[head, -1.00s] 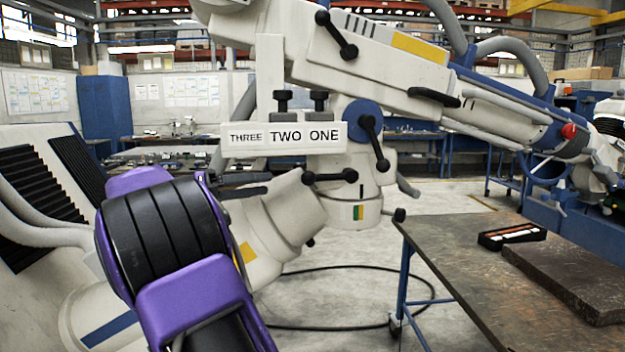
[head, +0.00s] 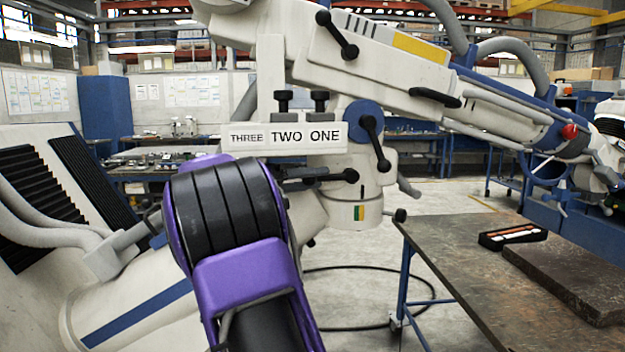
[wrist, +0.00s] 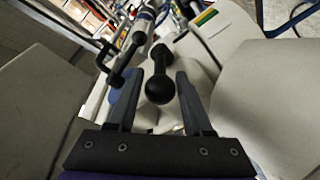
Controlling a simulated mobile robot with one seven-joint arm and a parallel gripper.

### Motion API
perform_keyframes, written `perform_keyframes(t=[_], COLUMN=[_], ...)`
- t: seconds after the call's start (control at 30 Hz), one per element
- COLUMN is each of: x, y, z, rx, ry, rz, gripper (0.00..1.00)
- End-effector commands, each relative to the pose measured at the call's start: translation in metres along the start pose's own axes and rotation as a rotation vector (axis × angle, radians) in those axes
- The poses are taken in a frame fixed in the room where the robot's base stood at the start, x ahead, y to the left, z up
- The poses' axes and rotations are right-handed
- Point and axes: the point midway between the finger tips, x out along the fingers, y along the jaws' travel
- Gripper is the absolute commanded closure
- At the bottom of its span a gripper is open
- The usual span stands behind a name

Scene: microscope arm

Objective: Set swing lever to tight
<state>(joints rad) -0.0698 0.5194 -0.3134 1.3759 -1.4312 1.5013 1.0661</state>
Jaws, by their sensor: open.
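A black ball-ended lever (head: 349,175) lies near level at the lower joint of the white microscope arm (head: 340,205). Its near knob, a black ball (wrist: 159,90), shows between my fingers in the wrist view. My gripper (wrist: 157,74) is open, with one finger on each side of the lever; I cannot tell whether they touch it. In the head view my purple wrist hides most of my gripper and part of the lever. Nothing visible marks which lever is the swing lever, or its tight end.
Another black lever (head: 374,140) sits on a blue disc above, and one more (head: 337,35) higher up. A white sign (head: 285,138) reads THREE TWO ONE. A dark table (head: 450,250) stands at right with a black tray (head: 512,236). A cable lies on the floor.

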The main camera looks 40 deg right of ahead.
Motion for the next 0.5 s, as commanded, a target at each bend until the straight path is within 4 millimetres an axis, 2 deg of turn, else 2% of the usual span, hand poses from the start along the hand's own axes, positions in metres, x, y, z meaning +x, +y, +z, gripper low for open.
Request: perform_keyframes(t=[0.03, 0.07, 0.3, 0.5], x=[-0.0001, -0.0001, -0.0003, -0.0004], y=[0.0000, 0.0000, 0.0000, 0.0000], z=[0.0000, 0.0000, 0.0000, 0.0000], rx=[0.000, 0.000, 0.000, 0.000], ry=[0.000, 0.000, 0.000, 0.000], rz=[0.000, 0.000, 0.000, 0.001], gripper=[0.49, 0.55, 0.98, 1.00])
